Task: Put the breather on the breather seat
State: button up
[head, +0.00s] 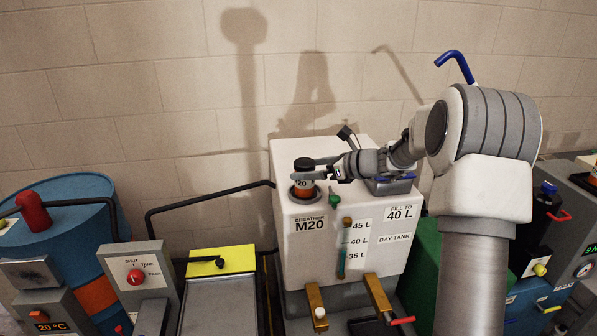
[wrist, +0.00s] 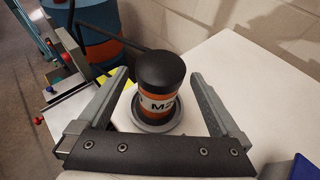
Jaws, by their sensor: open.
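The breather (head: 304,174) is a short cylinder with a black cap and an orange body with a white label. It stands upright on the white day tank (head: 345,228), over the label "BREATHER M20". In the wrist view the breather (wrist: 160,88) stands within the grey ring of the breather seat (wrist: 140,121), which also shows in the head view (head: 293,192). Whether it is fully seated I cannot tell. My gripper (wrist: 162,82) is open, with one finger on each side of the breather and visible gaps between. In the head view my gripper (head: 312,170) reaches in from the right.
A blue drum (head: 75,205) stands at the left. A grey box with a red knob (head: 135,276) and a yellow-topped unit (head: 220,262) stand left of the tank. A black pipe (head: 200,198) runs behind them. The brick wall (head: 150,90) is close behind.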

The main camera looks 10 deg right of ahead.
jog(key=v, duration=0.7)
jog(key=shift+s+d, duration=0.1)
jog(key=shift+s, duration=0.05)
